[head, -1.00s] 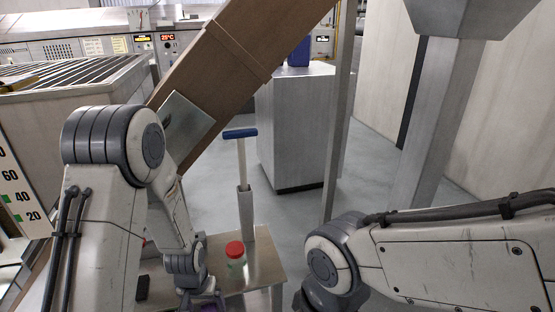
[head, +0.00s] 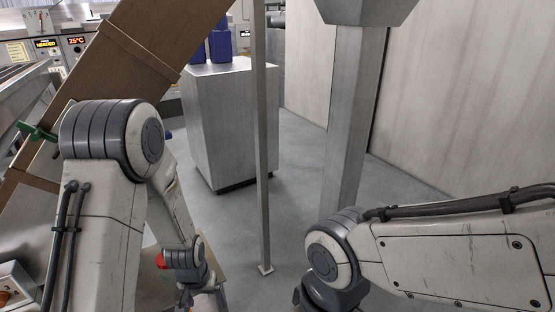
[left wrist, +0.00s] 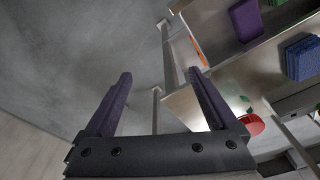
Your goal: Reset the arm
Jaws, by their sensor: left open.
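My left arm (head: 100,225) comes in from the left in the head view, bent downward, with its wrist near the bottom edge. The left gripper (left wrist: 160,76) shows in the left wrist view with its two purple-dark fingers spread apart. Nothing is between them, and grey floor lies behind the gap. My right arm (head: 455,250) reaches in from the right in the head view, its elbow near the bottom middle. The right gripper is outside both views.
A red-lidded jar (head: 161,260) is partly hidden behind my left arm; a red lid (left wrist: 252,125) shows in the left wrist view. A brown sloping chute (head: 125,50), a grey cabinet (head: 225,120) with blue containers (head: 221,45) and a thin post (head: 262,150) stand ahead.

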